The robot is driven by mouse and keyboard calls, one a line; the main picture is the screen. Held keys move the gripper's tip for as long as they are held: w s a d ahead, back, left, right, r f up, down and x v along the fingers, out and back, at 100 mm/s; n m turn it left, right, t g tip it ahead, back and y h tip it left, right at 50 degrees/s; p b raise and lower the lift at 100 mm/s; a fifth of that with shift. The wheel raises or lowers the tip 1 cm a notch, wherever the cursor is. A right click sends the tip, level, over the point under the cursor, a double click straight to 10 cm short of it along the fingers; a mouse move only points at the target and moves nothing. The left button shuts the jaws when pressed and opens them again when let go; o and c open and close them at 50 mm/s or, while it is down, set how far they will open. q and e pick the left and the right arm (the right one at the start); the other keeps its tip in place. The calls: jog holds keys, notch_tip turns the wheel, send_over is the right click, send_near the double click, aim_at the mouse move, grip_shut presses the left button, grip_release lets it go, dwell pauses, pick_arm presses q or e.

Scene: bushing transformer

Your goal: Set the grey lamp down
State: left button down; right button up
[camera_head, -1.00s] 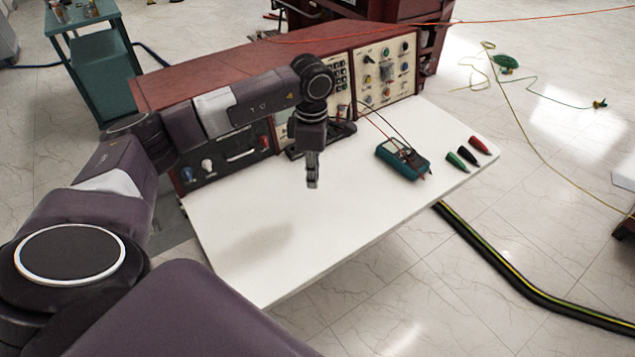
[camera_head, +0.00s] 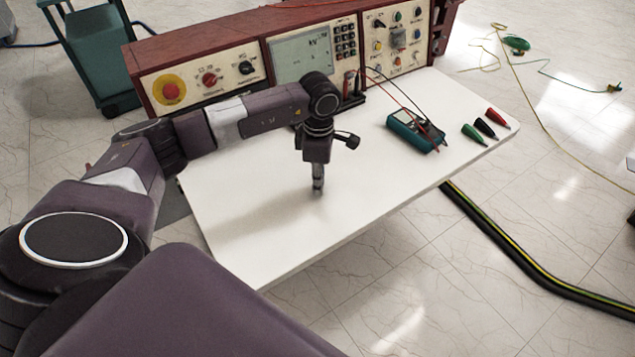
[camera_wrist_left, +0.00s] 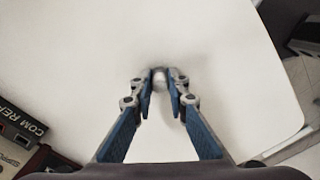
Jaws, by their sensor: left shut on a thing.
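My left gripper (camera_head: 318,187) points down over the white tabletop (camera_head: 260,215). In the left wrist view its two blue-padded fingers (camera_wrist_left: 160,92) are closed around a small grey, rounded thing, the grey lamp (camera_wrist_left: 159,79). The lamp shows only as a small end between the fingertips, and the fingers hide most of it. In the head view the tips are low over the middle of the tabletop. I cannot tell whether the lamp touches the surface. My right gripper is not in view.
A teal multimeter (camera_head: 416,131) with leads lies right of the gripper. Green, black and red clips (camera_head: 486,128) lie near the right corner. A control console (camera_head: 318,52) stands along the tabletop's back edge. The tabletop's left and front parts are clear.

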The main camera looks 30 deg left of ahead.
pick_arm(q)
jog(key=shift+s+f, duration=0.1)
jog(key=c, duration=1.9)
grip_release()
notch_tip(320, 180, up, 12)
jog(key=p, duration=0.7)
jog(key=shift+r, duration=0.2)
